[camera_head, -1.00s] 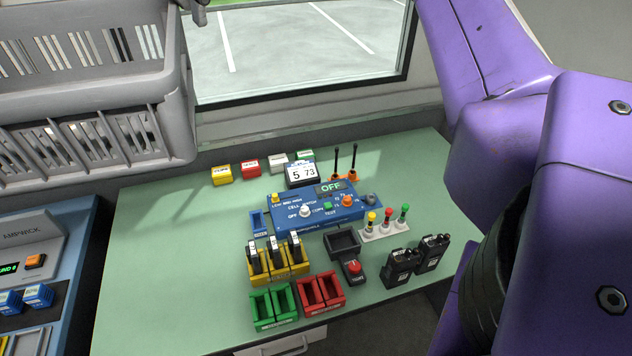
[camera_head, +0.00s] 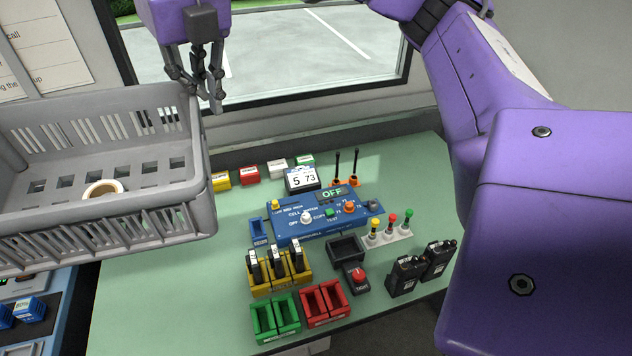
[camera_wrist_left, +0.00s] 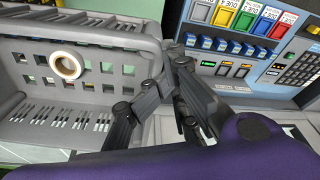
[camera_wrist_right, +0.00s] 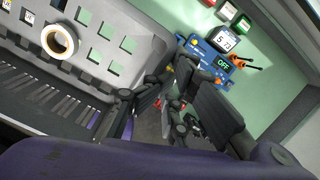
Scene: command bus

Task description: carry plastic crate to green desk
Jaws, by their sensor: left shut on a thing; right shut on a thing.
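The grey plastic crate (camera_head: 105,222) is held in the air at the left of the head view, over the left end of the green desk (camera_head: 140,322). A tape roll (camera_head: 103,188) lies on its floor. My right gripper (camera_head: 213,92) is shut on the crate's right-hand wall. In the right wrist view my right gripper (camera_wrist_right: 150,110) sits at the crate's edge. My left gripper (camera_wrist_left: 150,100) is shut on the crate's opposite wall in the left wrist view; it is out of the head view.
The desk carries a blue switch box (camera_head: 325,222), black radios (camera_head: 408,274), yellow holders (camera_head: 278,268), and green (camera_head: 275,318) and red trays (camera_head: 324,303). A blue console (camera_head: 40,310) adjoins at left. The desk's left front is bare. A window (camera_head: 290,50) stands behind.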

